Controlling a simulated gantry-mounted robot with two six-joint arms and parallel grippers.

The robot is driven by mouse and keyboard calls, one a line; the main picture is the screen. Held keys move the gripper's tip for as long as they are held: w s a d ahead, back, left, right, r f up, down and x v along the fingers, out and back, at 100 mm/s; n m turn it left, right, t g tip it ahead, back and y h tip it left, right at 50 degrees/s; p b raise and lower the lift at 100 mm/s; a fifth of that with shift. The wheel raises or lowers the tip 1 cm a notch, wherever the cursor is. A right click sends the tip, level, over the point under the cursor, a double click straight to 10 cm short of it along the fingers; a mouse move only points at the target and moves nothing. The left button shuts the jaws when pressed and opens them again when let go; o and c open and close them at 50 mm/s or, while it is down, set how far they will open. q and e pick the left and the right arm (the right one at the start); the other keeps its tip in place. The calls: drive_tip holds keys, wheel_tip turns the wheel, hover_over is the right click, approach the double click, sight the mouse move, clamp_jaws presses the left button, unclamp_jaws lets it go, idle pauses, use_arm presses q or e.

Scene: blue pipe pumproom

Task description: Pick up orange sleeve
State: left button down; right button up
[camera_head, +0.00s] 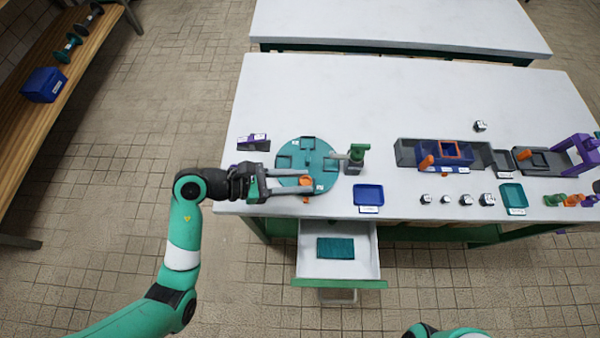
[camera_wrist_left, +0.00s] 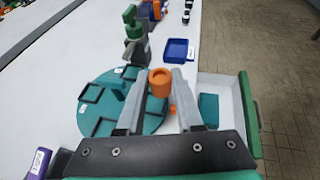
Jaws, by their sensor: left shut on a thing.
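The orange sleeve (camera_head: 306,182) is a short hollow cylinder at the front right edge of the round teal turntable (camera_head: 291,154). My left gripper (camera_head: 308,183) reaches in from the left, and its two long grey fingers are shut on the sleeve. In the left wrist view the sleeve (camera_wrist_left: 160,84) stands between the fingertips with its open top showing. A small orange part shows just below the near finger. Whether the sleeve touches the surface below cannot be told. My right gripper is out of view.
A green-topped grey device (camera_head: 355,157) stands right of the turntable. A blue tray (camera_head: 369,197) lies further right. A purple-and-black block (camera_head: 253,142) sits at left. An open drawer (camera_head: 338,262) juts from the front, holding a teal piece. The table's back is clear.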

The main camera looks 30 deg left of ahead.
use_arm(q)
drive_tip(key=s+d+r+p, duration=0.3)
drive_tip(key=s+r, duration=0.4)
drive_tip(key=s, duration=0.4)
drive_tip(key=shift+s+d+r+p, duration=0.15)
drive_tip(key=shift+s+d+p, duration=0.1)
drive_tip(key=shift+d+p, duration=0.25)
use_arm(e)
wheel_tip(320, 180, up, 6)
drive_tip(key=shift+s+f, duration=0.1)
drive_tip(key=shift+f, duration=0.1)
